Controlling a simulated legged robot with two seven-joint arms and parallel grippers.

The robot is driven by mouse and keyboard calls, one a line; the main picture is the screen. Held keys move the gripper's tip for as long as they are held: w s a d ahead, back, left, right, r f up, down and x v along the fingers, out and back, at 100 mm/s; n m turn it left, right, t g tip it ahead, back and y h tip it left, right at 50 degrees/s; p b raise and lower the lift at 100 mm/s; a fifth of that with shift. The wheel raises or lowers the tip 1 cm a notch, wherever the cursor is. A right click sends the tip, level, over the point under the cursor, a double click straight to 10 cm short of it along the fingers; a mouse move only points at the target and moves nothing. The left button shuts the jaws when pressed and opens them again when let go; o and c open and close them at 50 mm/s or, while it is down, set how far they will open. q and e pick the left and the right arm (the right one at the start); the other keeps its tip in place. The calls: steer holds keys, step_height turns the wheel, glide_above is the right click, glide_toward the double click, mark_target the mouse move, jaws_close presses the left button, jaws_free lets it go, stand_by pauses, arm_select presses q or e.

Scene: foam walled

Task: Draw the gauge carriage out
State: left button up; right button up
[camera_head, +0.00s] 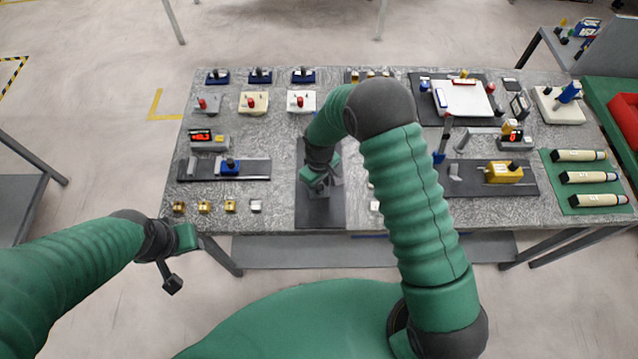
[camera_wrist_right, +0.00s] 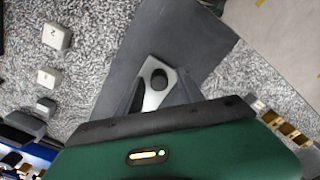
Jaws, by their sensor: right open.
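My right gripper (camera_head: 318,190) points down over the dark board (camera_head: 320,215) in the middle of the bench. In the right wrist view its open fingers (camera_wrist_right: 160,92) stand either side of a grey metal piece (camera_wrist_right: 152,99) with a round black knob (camera_wrist_right: 159,78). I cannot tell if they touch it, nor whether this piece is the gauge carriage. A blue carriage (camera_head: 229,167) sits on the dark left board (camera_head: 255,168), below a red digital display (camera_head: 200,135). My left gripper (camera_head: 170,278) hangs off the bench's front left, empty; its jaw opening is unclear.
A yellow block (camera_head: 503,172) sits on the dark right board. Small brass blocks (camera_head: 204,206) line the front left edge. White numbered blocks (camera_wrist_right: 56,36) lie beside the middle board. Several cream cylinders (camera_head: 590,177) lie on a green mat at right.

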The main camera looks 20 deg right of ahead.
steer(key=shift+w+d+f, duration=0.1)
steer(key=shift+d, duration=0.1)
steer(key=shift+c, duration=0.5)
steer(key=shift+w, duration=0.1)
steer(key=shift+c, duration=1.3)
steer(key=shift+a, duration=0.3)
jaws_close()
steer(key=shift+w+d+r, duration=0.1)
steer(key=shift+w+r, duration=0.05)
steer(key=shift+r, duration=0.05)
